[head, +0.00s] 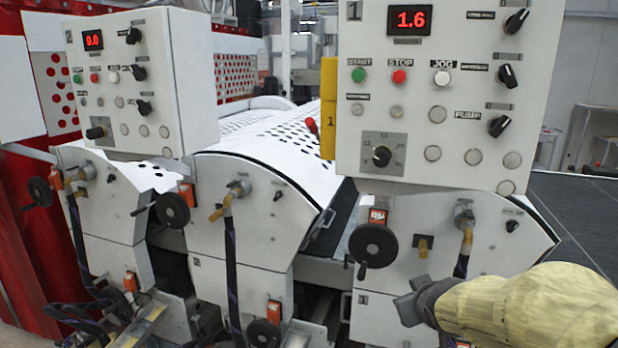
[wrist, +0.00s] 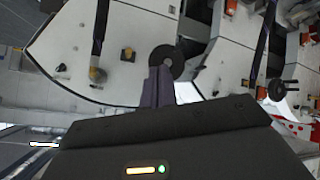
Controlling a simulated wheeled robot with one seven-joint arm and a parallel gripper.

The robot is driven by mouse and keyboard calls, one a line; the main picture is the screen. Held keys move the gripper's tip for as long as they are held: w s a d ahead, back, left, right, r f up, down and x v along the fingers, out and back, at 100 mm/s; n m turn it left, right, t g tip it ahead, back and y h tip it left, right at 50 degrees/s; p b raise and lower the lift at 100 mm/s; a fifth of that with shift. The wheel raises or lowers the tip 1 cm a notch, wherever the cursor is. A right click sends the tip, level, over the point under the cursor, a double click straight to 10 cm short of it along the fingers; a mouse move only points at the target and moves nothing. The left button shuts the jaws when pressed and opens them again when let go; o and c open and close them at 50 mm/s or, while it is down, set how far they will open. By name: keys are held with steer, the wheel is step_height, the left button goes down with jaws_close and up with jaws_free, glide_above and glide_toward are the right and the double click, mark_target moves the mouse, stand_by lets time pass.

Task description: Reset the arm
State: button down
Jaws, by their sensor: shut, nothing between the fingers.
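My gripper (head: 408,305) is at the lower right of the head view, at the end of my yellow-covered arm. It is in front of the lower front of the right coater unit (head: 489,237), below and to the right of a black handwheel (head: 373,245). In the wrist view my gripper's fingers (wrist: 158,85) are together with nothing between them. They point toward the black handwheel (wrist: 167,62), which shows just beyond the fingertips. I cannot tell whether they touch it.
The right control panel (head: 440,110) reads 1.6, and the left panel (head: 135,85) reads 0.0. More handwheels (head: 173,210) and hoses (head: 231,270) stick out from the units.

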steer(key=s+a+f+m+g, duration=0.1)
steer(key=s+a+f+g, duration=0.2)
steer(key=s+f, duration=0.4)
steer(key=s+a+f+m+g+y+b, duration=0.1)
steer(key=s+a+f+m+g, duration=0.1)
steer(key=s+f, duration=0.5)
steer(key=shift+a+f+g, duration=0.55)
steer(key=shift+f+g, duration=0.15)
steer(key=shift+g, duration=0.5)
steer(key=shift+s, duration=0.15)
stand_by(1.8)
